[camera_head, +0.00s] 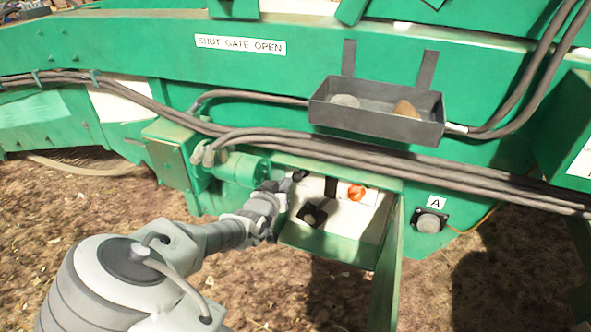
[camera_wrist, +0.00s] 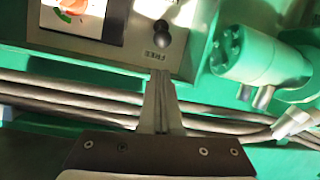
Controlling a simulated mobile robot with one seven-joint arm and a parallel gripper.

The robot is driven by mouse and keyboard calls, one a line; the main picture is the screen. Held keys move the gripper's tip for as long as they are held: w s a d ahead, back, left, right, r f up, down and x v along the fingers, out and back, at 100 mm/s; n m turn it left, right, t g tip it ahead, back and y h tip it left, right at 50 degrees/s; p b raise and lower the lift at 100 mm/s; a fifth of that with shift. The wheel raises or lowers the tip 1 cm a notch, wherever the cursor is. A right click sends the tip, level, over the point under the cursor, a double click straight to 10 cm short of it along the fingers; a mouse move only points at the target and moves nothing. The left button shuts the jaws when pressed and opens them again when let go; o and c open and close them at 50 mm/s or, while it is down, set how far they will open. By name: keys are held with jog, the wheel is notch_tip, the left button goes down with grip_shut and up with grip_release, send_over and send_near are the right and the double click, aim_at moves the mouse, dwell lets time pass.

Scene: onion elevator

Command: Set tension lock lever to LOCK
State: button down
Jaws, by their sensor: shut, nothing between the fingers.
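The tension lock lever appears to be the small black round-ended knob (camera_wrist: 163,28) on the pale panel in the wrist view. The word FREE is printed upside down beside it. In the head view a small dark knob (camera_head: 299,175) at the panel's upper left seems to be the same lever. My gripper (camera_head: 284,186) is at the panel's left side, close to this knob. In the wrist view my gripper (camera_wrist: 160,74) has its fingers together and empty, with tips just below the FREE label, apart from the knob. No LOCK marking is readable.
An orange dial (camera_head: 356,192) and a black square control (camera_head: 312,215) are on the same panel. Thick grey hoses (camera_head: 400,168) run above it. A dark tray (camera_head: 385,123) hangs above.

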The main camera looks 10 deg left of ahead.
aim_at(294, 174)
jog(key=shift+a, duration=0.2)
jog(key=b+x, duration=0.2)
jog(key=x, duration=0.8)
jog(key=shift+r, duration=0.1)
